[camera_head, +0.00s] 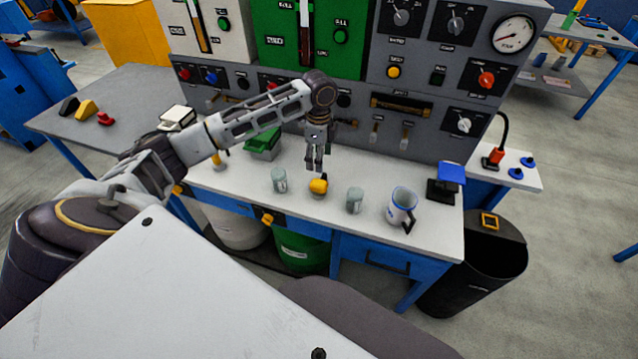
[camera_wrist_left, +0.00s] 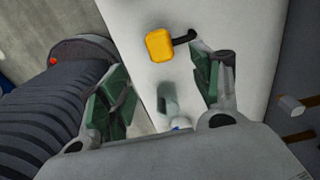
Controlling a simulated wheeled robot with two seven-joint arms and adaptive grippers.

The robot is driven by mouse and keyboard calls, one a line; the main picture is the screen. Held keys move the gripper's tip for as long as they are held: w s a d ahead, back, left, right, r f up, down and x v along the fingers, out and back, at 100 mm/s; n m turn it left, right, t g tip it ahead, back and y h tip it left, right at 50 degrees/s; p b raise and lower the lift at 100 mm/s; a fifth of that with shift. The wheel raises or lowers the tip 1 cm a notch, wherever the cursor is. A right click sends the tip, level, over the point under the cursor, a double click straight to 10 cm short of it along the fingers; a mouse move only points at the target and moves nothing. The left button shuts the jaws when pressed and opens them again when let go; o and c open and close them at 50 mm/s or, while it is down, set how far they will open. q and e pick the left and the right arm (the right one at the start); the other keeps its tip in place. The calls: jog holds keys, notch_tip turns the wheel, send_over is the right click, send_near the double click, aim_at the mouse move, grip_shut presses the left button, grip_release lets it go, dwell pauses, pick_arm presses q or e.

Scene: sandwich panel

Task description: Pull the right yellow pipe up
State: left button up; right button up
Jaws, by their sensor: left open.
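The right yellow pipe (camera_head: 318,186) stands on the white bench top between two glass cups. It also shows in the left wrist view (camera_wrist_left: 159,45) as a yellow block with a dark curved piece at its side. A second yellow piece (camera_head: 219,158) stands farther left on the bench. My left gripper (camera_head: 315,168) hangs fingers down just above the right yellow pipe, apart from it. In the left wrist view its green-padded fingers (camera_wrist_left: 163,68) are spread with nothing between them. My right gripper is in neither view.
Glass cups (camera_head: 279,180) (camera_head: 354,200) flank the pipe closely. A green box (camera_head: 263,146) is at the back left. The grey control panel (camera_head: 430,128) rises behind the bench.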

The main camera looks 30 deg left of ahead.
aim_at(319, 182)
pick_arm(q)
notch_tip(319, 182, down, 11)
jog(key=shift+r, duration=0.15)
jog(key=shift+f, duration=0.95)
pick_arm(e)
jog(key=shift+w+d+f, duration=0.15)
